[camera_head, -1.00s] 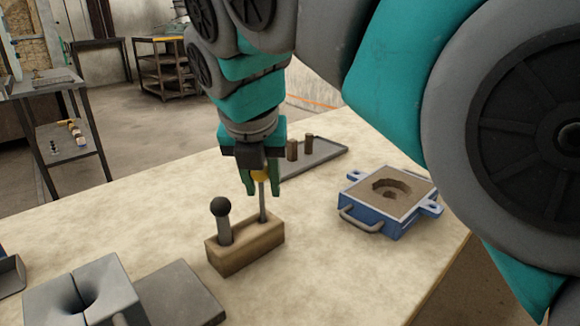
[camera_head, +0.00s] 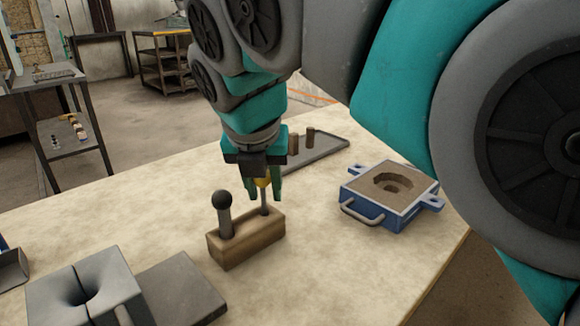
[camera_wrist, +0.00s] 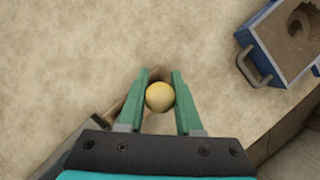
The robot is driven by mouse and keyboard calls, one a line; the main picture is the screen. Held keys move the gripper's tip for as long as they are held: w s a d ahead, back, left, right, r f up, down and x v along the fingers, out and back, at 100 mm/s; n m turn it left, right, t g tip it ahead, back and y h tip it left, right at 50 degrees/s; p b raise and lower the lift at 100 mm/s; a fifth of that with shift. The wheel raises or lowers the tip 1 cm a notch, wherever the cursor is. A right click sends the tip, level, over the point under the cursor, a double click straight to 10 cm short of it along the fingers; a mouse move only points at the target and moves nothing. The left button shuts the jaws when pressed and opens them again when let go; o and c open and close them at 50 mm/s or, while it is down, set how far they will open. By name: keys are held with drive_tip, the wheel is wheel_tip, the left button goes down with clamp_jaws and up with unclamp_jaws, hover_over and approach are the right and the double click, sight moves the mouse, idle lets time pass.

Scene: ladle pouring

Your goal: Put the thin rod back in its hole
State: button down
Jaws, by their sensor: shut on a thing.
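The thin rod (camera_head: 264,200) is a grey shaft with a yellow ball on top. The yellow ball (camera_wrist: 160,97) shows between the fingers in the wrist view. My gripper (camera_head: 263,190) is shut on the rod at its ball end, above the wooden block (camera_head: 245,246). The rod stands upright, and its lower end meets the right part of the block's top; how deep it sits in the hole cannot be seen. A thicker rod with a dark ball (camera_head: 223,212) stands in the left part of the same block.
A blue box with sand (camera_head: 385,200) and a handle stands to the right. A grey tray (camera_head: 322,150) with two brown cylinders lies behind the gripper. A grey mould with a funnel hollow (camera_head: 85,292) and a flat dark plate (camera_head: 180,290) lie front left. The table's front middle is clear.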

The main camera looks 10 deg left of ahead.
unclamp_jaws()
idle(0.8)
drive_tip(key=shift+r, duration=3)
